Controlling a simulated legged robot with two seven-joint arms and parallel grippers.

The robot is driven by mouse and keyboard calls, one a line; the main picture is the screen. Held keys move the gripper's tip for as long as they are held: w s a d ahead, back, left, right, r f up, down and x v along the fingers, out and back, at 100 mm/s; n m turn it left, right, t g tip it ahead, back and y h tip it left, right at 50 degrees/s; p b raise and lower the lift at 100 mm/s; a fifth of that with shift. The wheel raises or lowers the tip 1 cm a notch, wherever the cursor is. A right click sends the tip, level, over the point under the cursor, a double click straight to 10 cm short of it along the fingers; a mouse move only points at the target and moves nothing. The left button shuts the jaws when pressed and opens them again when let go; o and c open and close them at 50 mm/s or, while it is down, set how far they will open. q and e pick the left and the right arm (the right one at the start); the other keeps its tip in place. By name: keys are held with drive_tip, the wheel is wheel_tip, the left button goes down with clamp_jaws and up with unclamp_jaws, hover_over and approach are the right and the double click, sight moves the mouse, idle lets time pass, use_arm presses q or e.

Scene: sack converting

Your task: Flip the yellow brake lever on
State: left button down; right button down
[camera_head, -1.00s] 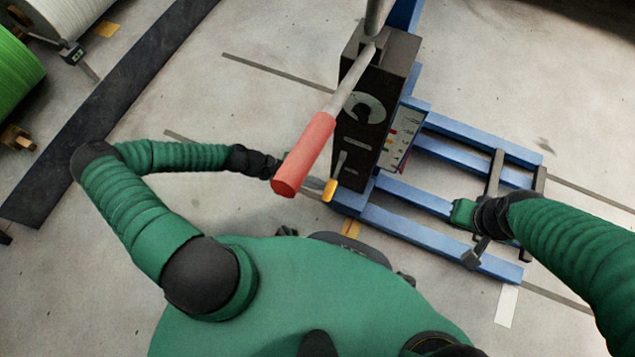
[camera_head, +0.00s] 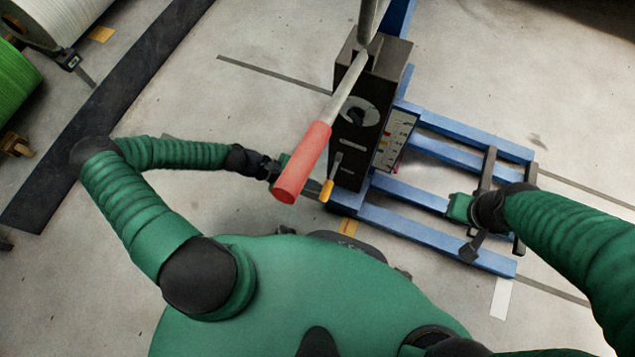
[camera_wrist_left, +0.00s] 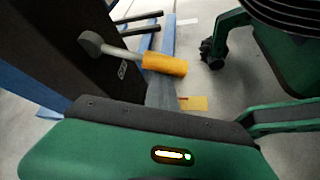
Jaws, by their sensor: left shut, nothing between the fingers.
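The yellow brake lever (camera_head: 327,190) is a short grey rod with a yellow grip on the lower front of the dark box (camera_head: 352,150). In the head view its grip hangs downward. In the left wrist view the yellow grip (camera_wrist_left: 164,64) lies just beyond the fingers. My left gripper (camera_head: 312,187) is shut and empty, just left of the grip, partly hidden behind the red handle. Its grey fingers (camera_wrist_left: 161,93) reach close below the grip; I cannot tell if they touch. My right gripper (camera_head: 461,207) is over the blue frame; its jaw state is unclear.
A large lever with a red handle (camera_head: 303,162) slants down from the box, over my left gripper. A blue frame (camera_head: 440,232) extends right of the box. Green and white rolls stand at the far left. The floor on the left is mostly clear.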

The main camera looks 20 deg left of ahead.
use_arm(q)
wheel_tip(320, 180, up, 10)
drive_tip(key=n+g+p, duration=0.5)
drive_tip(key=g+p, duration=0.1)
drive_tip(key=p, duration=0.7)
drive_tip(key=shift+s+f+n, duration=0.2)
drive_tip(key=shift+s+n, duration=0.1)
drive_tip(key=shift+s, duration=0.05)
drive_tip(key=shift+w, duration=0.1)
wheel_tip(320, 180, down, 4)
drive_tip(key=s+b, duration=0.2)
drive_tip(key=p+v, duration=0.2)
drive_tip(key=v, duration=0.9)
drive_tip(key=shift+p, duration=0.3)
drive_tip(key=shift+f, duration=0.1)
